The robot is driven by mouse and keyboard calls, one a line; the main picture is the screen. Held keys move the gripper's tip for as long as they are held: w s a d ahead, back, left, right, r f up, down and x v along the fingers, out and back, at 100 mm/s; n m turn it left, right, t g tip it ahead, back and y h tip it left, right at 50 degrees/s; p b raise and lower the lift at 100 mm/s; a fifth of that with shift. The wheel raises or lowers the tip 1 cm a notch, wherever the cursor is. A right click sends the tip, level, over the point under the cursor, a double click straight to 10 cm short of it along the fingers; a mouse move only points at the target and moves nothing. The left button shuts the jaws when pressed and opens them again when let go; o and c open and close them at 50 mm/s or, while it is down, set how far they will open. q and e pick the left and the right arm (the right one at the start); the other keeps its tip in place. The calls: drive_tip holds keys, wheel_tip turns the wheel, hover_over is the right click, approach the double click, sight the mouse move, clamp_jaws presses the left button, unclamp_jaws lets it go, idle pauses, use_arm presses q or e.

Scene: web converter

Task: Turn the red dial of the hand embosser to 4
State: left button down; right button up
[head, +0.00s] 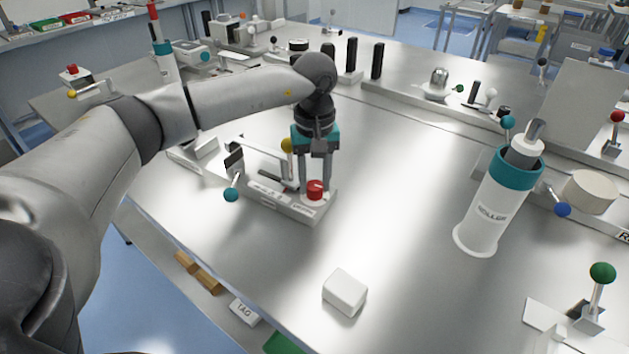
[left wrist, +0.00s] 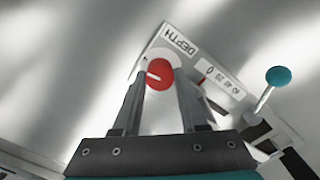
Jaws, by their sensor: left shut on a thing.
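The hand embosser (head: 268,201) stands on the metal table, a low pale base with a teal-knobbed lever (head: 231,194). Its red dial (head: 315,191) sits at the near right end. My left gripper (head: 314,186) points down and is shut on the dial, one finger on each side. In the left wrist view the red dial (left wrist: 160,73) shows between the fingertips, with a white mark on its top. Beside it are a DEPTH label (left wrist: 181,38) and a scale strip (left wrist: 221,81) with a small red pointer near one end; its numbers are too small to read surely. My right gripper is not in view.
A white block (head: 345,291) lies at the near edge of the table. A white cylinder marked ROLLER (head: 488,212) with a teal collar stands at the right. More devices and levers line the back. The table between the embosser and the cylinder is clear.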

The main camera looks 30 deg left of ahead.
sight(315, 184)
use_arm(q)
drive_tip(key=shift+m, duration=0.6)
drive_tip(key=shift+c, duration=2.2)
unclamp_jaws()
wheel_tip(315, 184, up, 15)
drive_tip(key=p, duration=0.1)
drive_tip(key=shift+r+p, duration=0.2)
drive_tip(key=shift+p, duration=0.2)
